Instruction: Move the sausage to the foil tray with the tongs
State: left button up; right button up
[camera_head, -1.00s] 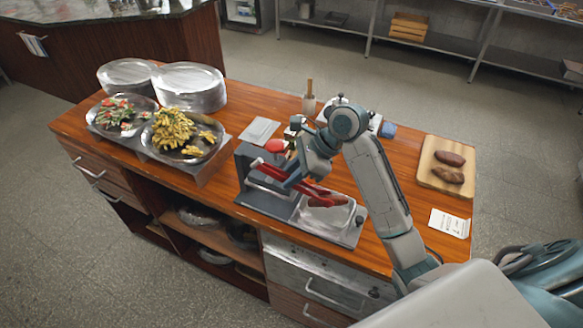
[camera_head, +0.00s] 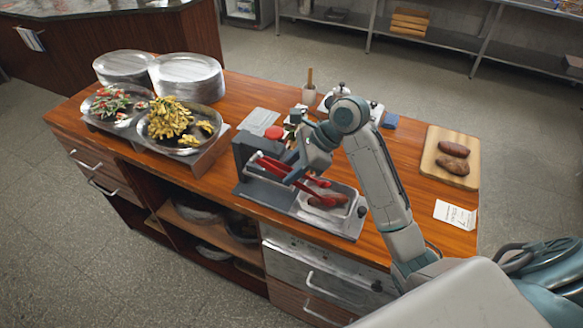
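The red tongs (camera_head: 274,170) lie over a grey stand and a metal tray. My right gripper (camera_head: 298,174) is at the tongs and appears shut on them; its fingers are small and partly hidden by my arm. The tongs' far ends reach down into the shallow silvery foil tray (camera_head: 347,191). A brown sausage (camera_head: 325,202) shows inside this tray beside the tong tips; whether the tips grip it I cannot tell. Two more brown, sausage-like pieces (camera_head: 453,158) lie on a wooden board (camera_head: 431,156) at the right. My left gripper is not in view.
A dark grey upright stand (camera_head: 243,150) is just left of the tongs. Plates of food (camera_head: 172,120) and stacked plates (camera_head: 187,78) fill the counter's left. A cup with a wooden handle (camera_head: 309,95) stands behind. A white card (camera_head: 455,214) lies at the right.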

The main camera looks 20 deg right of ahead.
dwell(0.3)
notch_tip(320, 180, up, 10)
jog(key=p, duration=0.5)
dwell(0.8)
